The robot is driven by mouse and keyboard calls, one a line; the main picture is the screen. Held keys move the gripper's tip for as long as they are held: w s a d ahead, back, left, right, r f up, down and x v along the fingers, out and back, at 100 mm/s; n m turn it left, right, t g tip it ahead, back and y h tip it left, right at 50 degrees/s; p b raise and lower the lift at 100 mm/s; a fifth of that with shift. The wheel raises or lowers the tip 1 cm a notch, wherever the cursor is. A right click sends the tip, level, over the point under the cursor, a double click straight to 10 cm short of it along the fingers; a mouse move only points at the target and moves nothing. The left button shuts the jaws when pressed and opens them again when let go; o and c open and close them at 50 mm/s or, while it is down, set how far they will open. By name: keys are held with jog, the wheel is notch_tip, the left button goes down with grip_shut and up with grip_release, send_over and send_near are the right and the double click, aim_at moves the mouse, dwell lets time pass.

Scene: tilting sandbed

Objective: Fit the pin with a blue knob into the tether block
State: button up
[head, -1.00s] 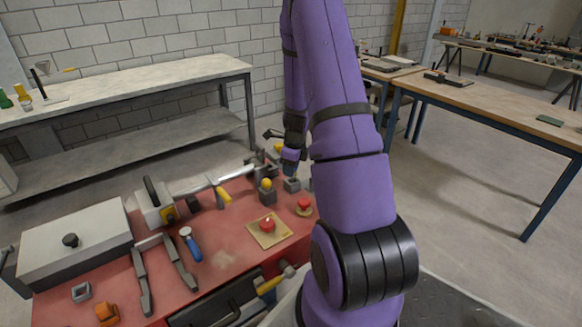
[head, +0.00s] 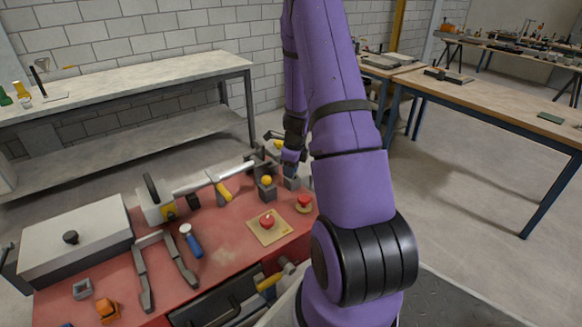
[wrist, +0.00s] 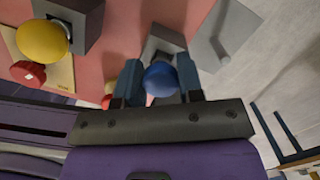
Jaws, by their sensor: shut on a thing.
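My gripper (wrist: 161,84) is shut on the blue knob (wrist: 160,78) of the pin, with one finger on each side in the wrist view. A grey block (wrist: 165,42), which looks like the tether block, lies just beyond the knob. The knob hides the pin's shaft, so I cannot tell whether it is inside the block or above it. In the head view my gripper (head: 290,167) is directly over the small grey block (head: 292,183) at the red table's far right corner.
A grey block with a yellow knob (head: 266,181) stands just left of the gripper. Red buttons (head: 304,202) (head: 267,221) are nearer. Bare floor lies right.

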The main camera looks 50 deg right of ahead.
jog(key=shift+f, duration=0.2)
jog(key=o, duration=1.5)
jog(key=shift+o, duration=0.2)
jog(key=shift+r, duration=3.95)
